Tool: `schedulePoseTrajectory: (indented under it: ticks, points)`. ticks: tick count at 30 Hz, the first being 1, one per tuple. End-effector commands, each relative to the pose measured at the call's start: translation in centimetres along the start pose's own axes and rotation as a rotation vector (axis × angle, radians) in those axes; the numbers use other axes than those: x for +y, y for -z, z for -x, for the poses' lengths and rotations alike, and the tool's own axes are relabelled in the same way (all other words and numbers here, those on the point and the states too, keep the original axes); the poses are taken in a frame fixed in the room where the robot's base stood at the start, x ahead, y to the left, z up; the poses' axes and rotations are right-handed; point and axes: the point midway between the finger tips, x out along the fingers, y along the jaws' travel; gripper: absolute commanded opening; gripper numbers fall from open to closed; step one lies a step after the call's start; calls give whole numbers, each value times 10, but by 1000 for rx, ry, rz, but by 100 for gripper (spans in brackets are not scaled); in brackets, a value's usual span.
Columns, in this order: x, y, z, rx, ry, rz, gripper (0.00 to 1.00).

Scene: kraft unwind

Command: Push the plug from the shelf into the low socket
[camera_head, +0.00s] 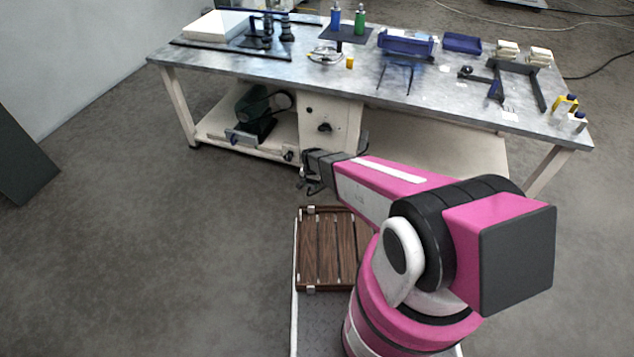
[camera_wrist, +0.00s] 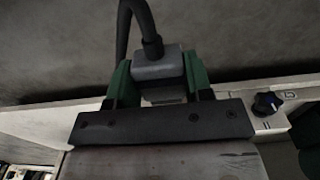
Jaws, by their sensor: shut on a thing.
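My gripper (camera_head: 318,165) is in front of the bench's white cabinet, at about the height of the low shelf. In the wrist view, its green fingers (camera_wrist: 160,84) are shut on a grey plug (camera_wrist: 157,66) from both sides. A black cable bends away from the plug's top edge in that view. In the head view the plug cannot be made out clearly among the dark parts at the gripper's end. I cannot make out the low socket in either view, and whether the plug touches anything is unclear.
The white cabinet (camera_head: 340,108) with a dark knob stands under the bench. A green machine (camera_head: 262,108) sits on the low shelf (camera_head: 215,124). A slatted wooden crate (camera_head: 332,262) lies below my arm.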

Motion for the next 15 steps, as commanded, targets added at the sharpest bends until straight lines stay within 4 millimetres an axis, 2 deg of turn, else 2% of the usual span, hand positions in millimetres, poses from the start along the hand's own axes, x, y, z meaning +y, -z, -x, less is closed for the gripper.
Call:
schedulePoseTrajectory:
  ticks: [7, 15]
  points:
    - [-2, 1, -1, 0, 0, -3, 20]
    - [-2, 11, -1, 1, 1, -4, 20]
